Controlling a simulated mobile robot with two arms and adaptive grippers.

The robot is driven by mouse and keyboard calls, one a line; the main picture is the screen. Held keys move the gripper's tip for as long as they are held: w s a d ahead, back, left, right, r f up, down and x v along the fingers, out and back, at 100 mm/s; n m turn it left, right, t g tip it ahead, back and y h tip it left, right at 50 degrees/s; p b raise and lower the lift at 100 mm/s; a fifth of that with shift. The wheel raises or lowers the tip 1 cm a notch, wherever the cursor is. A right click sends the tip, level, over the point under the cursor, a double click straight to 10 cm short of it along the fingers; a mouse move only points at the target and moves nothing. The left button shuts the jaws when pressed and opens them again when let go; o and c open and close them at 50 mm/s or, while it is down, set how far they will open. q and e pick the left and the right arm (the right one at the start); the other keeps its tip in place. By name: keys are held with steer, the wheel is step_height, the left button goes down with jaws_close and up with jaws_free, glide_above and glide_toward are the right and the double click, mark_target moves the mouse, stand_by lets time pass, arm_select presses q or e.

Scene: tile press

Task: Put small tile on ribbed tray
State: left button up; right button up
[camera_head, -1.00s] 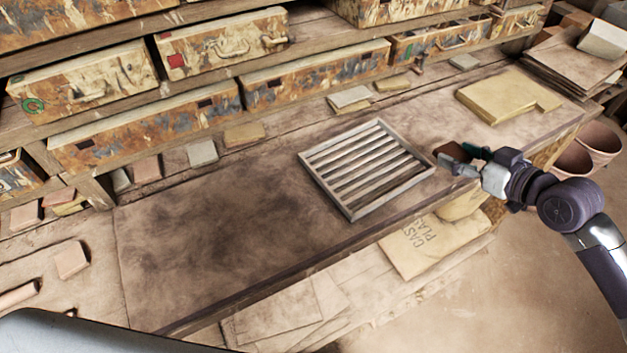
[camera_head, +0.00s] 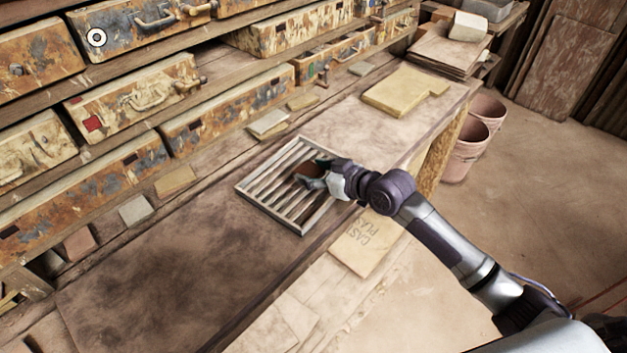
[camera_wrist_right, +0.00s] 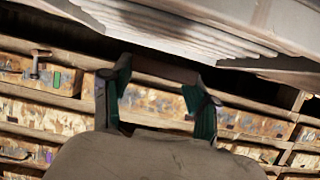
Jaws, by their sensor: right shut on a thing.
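The ribbed tray (camera_head: 259,197), a pale frame with parallel slats, lies on the bench. It also shows along the top of the right wrist view (camera_wrist_right: 190,32). My right gripper (camera_head: 308,178) is over the right part of the tray, shut on a small reddish-brown tile (camera_head: 304,171). In the right wrist view the tile (camera_wrist_right: 165,69) is held between the green-padded fingers (camera_wrist_right: 160,95), close to the tray's ribs. Whether it touches the ribs I cannot tell. The gripper hides part of the tray. My left gripper is not in view.
Several loose tiles, such as a grey one (camera_head: 136,210) and a tan one (camera_head: 175,181), lie along the back of the bench (camera_head: 190,270) below painted drawers (camera_head: 132,92). A yellowish slab stack (camera_head: 403,92) lies at the far end. The bench left of the tray is clear.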

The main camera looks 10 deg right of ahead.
mark_target(314, 190)
steer(key=shift+f, duration=2.05)
steer(key=shift+f, duration=0.15)
steer(key=o, duration=1.2)
steer(key=shift+r+p, duration=0.25)
steer(key=shift+p, duration=0.1)
steer(key=v, duration=0.5)
steer(key=b+v, duration=0.1)
steer(key=v, duration=0.4)
steer(key=shift+s+d+f, duration=0.1)
steer(key=shift+s+d, duration=0.15)
steer(key=shift+s+d+r, duration=0.3)
steer(key=shift+s+r, duration=0.05)
steer(key=shift+s, duration=0.2)
